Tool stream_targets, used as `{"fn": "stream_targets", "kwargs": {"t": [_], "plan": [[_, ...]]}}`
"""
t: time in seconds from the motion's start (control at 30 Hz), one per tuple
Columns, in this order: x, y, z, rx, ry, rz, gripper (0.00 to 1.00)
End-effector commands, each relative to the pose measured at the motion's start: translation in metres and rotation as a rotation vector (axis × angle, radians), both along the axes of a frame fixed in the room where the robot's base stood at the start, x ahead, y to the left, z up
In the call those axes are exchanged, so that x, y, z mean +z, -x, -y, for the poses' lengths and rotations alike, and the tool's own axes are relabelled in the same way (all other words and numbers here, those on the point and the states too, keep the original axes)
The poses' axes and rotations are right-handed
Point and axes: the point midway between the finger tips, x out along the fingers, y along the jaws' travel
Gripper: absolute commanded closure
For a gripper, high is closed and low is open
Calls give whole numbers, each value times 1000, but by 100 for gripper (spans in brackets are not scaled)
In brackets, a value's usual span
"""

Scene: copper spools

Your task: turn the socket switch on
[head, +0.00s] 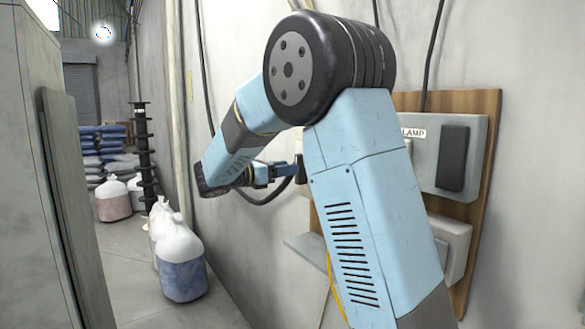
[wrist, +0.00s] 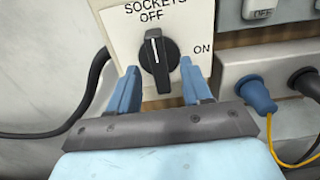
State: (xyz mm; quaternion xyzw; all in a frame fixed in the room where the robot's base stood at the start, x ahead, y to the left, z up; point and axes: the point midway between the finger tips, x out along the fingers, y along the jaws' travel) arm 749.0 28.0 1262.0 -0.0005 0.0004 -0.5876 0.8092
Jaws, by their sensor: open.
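The socket switch is a black rotary knob (wrist: 158,62) on a pale plate (wrist: 118,28) marked SOCKETS, with OFF above the knob and ON to its right. The white line on the knob points up toward OFF. My gripper (wrist: 158,88) is open, with one blue finger on each side of the knob's lower part. I cannot tell whether the fingers touch it.
A wooden board (head: 488,125) carries a grey LAMP switch box (head: 425,165). Right of the knob, a socket strip (wrist: 240,68) holds a blue plug (wrist: 257,93) and a black plug (wrist: 306,82) with cables. A black cable (wrist: 60,133) runs at left. White sacks (head: 180,260) stand on the floor.

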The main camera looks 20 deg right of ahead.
Motion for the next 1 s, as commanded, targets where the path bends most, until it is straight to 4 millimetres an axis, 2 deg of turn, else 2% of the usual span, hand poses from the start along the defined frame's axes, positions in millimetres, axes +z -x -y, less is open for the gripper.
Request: {"fn": "stream_targets", "kwargs": {"t": [0.1, 0.3, 0.7, 1.0], "plan": [[0, -5, 18, -1, 1, 0, 51], [0, -12, 37, 0, 0, 1, 51], [0, -14, 43, 1, 0, 1, 51], [0, -14, 43, 0, 0, 0, 79]]}}
